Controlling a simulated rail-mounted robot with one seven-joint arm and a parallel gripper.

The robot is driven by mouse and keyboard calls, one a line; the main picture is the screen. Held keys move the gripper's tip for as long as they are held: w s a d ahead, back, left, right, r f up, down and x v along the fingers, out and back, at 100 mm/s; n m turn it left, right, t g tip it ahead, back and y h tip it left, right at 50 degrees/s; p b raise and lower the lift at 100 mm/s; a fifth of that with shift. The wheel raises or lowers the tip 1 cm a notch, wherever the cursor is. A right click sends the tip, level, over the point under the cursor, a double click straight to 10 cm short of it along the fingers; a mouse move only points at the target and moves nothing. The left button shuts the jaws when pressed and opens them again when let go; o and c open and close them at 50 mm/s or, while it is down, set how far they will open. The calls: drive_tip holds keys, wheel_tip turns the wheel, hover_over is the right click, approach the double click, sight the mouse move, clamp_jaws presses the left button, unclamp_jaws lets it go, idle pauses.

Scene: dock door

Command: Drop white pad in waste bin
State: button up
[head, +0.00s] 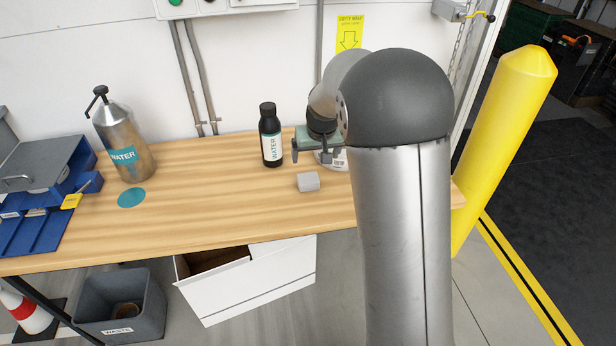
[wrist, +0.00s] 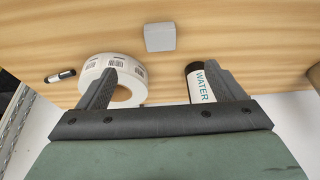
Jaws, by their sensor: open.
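The white pad, a small pale grey-white block (head: 308,181), lies on the wooden bench. In the wrist view the pad (wrist: 160,37) sits beyond my fingertips, roughly centred between them. My gripper (head: 296,152) is above the bench, open and empty, close to a black water bottle and a label roll. In the wrist view my gripper's fingers (wrist: 168,84) are spread wide, with bare wood between them. The grey waste bin (head: 119,306), marked WASTE, stands on the floor below the bench at left, with a round brownish thing inside.
The black bottle (head: 270,137) and the label roll (wrist: 103,72) are near my fingers; a marker (wrist: 60,76) lies beside the roll. A steel water bottle (head: 124,143), a teal disc (head: 131,197) and blue trays (head: 38,215) are at left. A white carton (head: 255,283) stands below the bench.

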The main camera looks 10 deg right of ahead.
drive_tip(key=w+f, duration=0.2)
drive_tip(key=p, duration=0.1)
hover_over(308, 179)
drive_tip(key=s, duration=0.2)
drive_tip(key=f, duration=1)
drive_tip(key=shift+s+d, duration=0.15)
drive_tip(key=shift+d, duration=0.1)
drive_tip(key=shift+p+x, duration=0.6)
drive_tip(key=shift+x, duration=2.1)
drive_tip(key=shift+a, duration=0.15)
drive_tip(key=c, duration=1.1)
drive_tip(key=shift+r, duration=0.15)
drive_tip(key=shift+c, duration=0.2)
